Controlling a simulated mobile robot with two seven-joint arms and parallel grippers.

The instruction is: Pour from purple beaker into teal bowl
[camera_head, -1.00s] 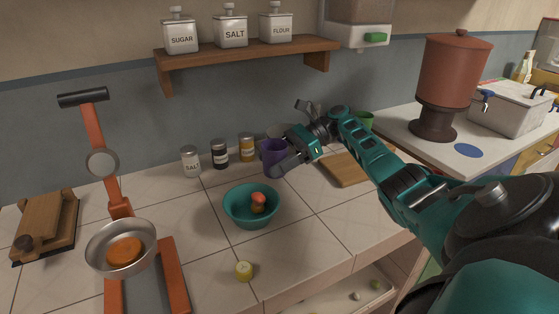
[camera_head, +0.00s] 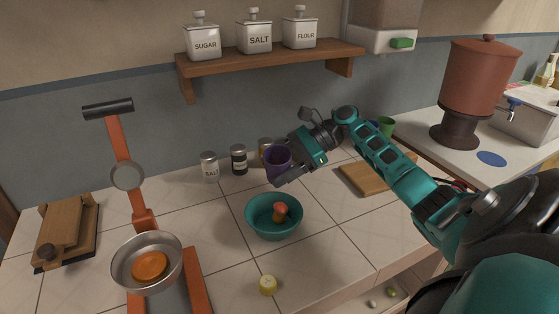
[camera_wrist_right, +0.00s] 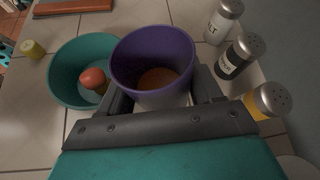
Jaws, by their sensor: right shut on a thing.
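The purple beaker (camera_head: 278,163) is held in my right gripper (camera_head: 290,172), just behind and above the teal bowl (camera_head: 273,228). In the right wrist view, the beaker (camera_wrist_right: 152,45) sits between the two fingers (camera_wrist_right: 160,105), with orange-brown contents showing inside. The beaker is tilted slightly in the head view. The teal bowl stands on the tiled counter and holds a small red and orange item (camera_head: 280,211). The bowl also shows in the right wrist view (camera_wrist_right: 62,62), left of the beaker. My left gripper is not in view.
Salt (camera_head: 209,167), pepper (camera_head: 239,160) and yellow (camera_head: 265,150) shakers stand behind the bowl. A yellow piece (camera_head: 267,285) lies in front. A scale with a metal pan (camera_head: 174,269) stands left, a cutting board (camera_head: 366,178) right. A shelf (camera_head: 270,62) hangs above.

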